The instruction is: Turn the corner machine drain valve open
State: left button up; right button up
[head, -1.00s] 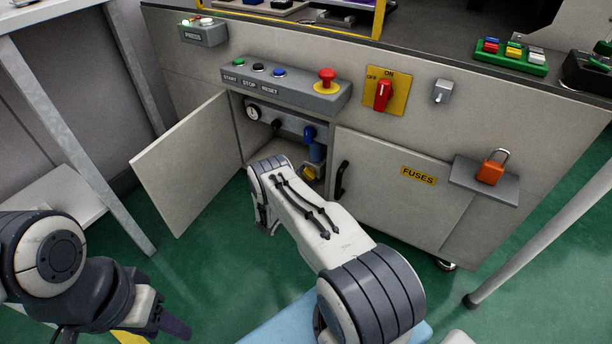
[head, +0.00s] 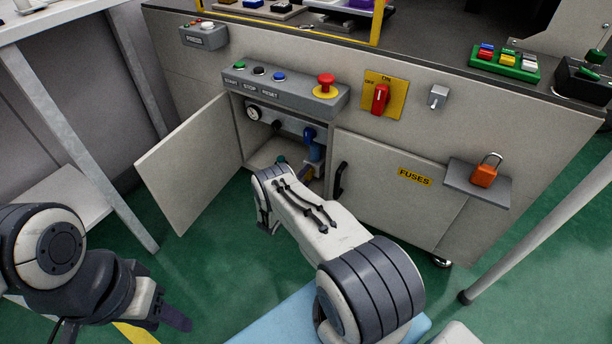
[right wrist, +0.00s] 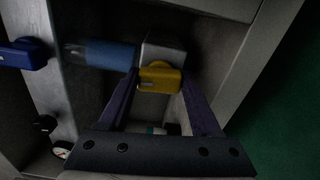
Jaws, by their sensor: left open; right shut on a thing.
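The yellow valve handle (right wrist: 160,79) sits on a grey valve body (right wrist: 163,47) at the end of a blue pipe (right wrist: 98,54), inside the open lower cabinet. In the right wrist view my right gripper (right wrist: 160,82) is shut on the yellow handle, one dark finger on each side. The blue pipe also shows in the head view (head: 315,153). My left gripper (head: 178,318) is open and empty at lower left, away from the machine.
The cabinet door (head: 197,160) stands open to the left. A blue handle (head: 308,134) and a gauge (head: 253,113) are inside, above the valve. The closed fuses door (head: 390,185) is to the right. A white table (head: 95,130) stands at left.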

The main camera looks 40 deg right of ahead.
jog(key=shift+m, duration=0.6)
jog(key=o, duration=1.4)
jog(key=shift+a, duration=0.15)
